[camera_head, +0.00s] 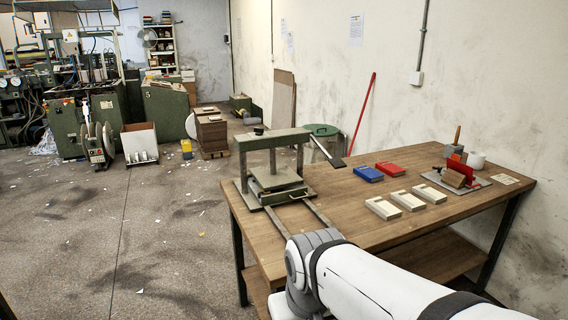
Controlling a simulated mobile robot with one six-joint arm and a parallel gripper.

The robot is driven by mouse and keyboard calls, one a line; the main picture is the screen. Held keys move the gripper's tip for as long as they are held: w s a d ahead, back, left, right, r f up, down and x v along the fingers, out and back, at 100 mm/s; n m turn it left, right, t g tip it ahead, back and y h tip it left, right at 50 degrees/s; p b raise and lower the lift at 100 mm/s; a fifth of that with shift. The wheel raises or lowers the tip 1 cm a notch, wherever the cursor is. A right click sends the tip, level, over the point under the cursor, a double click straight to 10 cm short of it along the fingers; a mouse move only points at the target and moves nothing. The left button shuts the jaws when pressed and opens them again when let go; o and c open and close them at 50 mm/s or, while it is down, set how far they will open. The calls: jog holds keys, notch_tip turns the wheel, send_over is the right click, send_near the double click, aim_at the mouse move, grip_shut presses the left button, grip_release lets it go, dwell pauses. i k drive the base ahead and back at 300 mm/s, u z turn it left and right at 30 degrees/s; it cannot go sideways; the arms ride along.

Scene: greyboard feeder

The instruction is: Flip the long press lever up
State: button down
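A grey-green press (272,165) stands on the left end of the wooden table. Its long lever (325,150) slopes down to the right from the top beam and ends in a dark flat grip, above the table top. A small black knob sits on top of the beam. Two rails run forward from the press base. White links of my arm fill the lower right of the view, in front of the table. My gripper is not in view, so its opening and its distance to the lever cannot be seen.
On the wooden table (420,235) lie a blue box (368,174), a red box (390,169) and three pale blocks (408,201). A grey board (456,182) with red and brown parts stands at the right. A wall is behind; open floor lies left.

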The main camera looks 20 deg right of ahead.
aim_at(336, 162)
jog(key=u, duration=0.15)
jog(key=i, duration=0.95)
jog(key=z, duration=0.1)
